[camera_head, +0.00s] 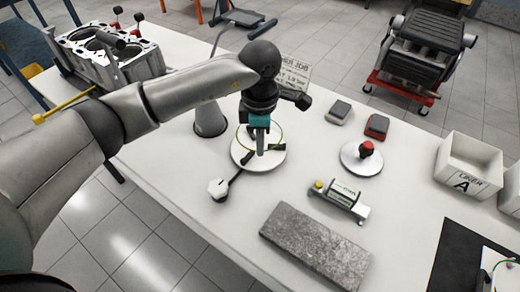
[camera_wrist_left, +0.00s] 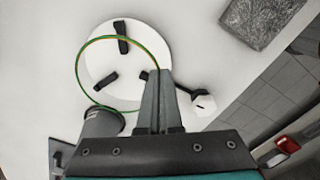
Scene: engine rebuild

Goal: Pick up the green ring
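The green ring (camera_wrist_left: 79,66) is a thin hoop with a yellowish tint along one side. In the wrist view it stands out over the white round plate (camera_wrist_left: 106,50), and its right side runs to my left fingertips. My left gripper (camera_wrist_left: 158,74) is shut with its fingers close together on the ring's rim. In the head view my left gripper (camera_head: 260,152) points down over the plate (camera_head: 246,160), with part of the green ring (camera_head: 281,136) showing beside it. The ring appears raised off the plate, though the height is hard to tell. My right gripper is not in view.
A dark tool with a white hex end (camera_head: 218,189) lies by the plate. A grey cone-shaped stand (camera_head: 209,120) is just behind.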

